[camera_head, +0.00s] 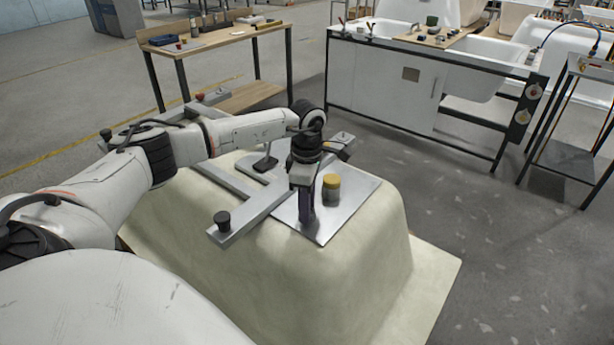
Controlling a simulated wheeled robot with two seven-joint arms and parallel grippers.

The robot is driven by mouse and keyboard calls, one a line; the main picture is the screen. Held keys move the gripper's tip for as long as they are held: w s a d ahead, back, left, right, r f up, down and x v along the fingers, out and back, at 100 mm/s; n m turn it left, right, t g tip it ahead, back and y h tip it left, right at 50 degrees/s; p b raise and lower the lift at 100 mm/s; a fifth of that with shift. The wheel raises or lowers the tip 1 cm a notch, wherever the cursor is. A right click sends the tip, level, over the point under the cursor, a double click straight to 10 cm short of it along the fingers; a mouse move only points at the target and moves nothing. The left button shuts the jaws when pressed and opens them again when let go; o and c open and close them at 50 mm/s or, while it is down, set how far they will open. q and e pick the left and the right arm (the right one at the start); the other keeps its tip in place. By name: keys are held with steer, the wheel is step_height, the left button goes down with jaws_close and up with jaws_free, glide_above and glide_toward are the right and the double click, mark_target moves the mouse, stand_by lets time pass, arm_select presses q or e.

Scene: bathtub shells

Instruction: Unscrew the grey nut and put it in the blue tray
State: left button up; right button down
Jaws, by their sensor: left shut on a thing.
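My left gripper (305,205) points down over a flat grey metal plate (345,213) on top of the pale shell. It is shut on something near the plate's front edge. The fingers hide what they hold, and I cannot make out the grey nut apart from them. My right gripper is not in view.
A small jar with a yellow lid (331,187) stands on the plate just right of my left gripper. A metal bar with a black knob (222,220) crosses the pale shell (300,285). A wooden table (215,40) and a white sink bench (390,80) stand behind.

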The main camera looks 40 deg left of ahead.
arm_select(q)
steer(key=n+p, duration=0.2)
steer(key=n, duration=0.4)
steer(key=shift+n, duration=1.2)
steer(key=o, duration=1.2)
steer(key=shift+o, duration=0.2)
steer(key=shift+c, duration=0.9)
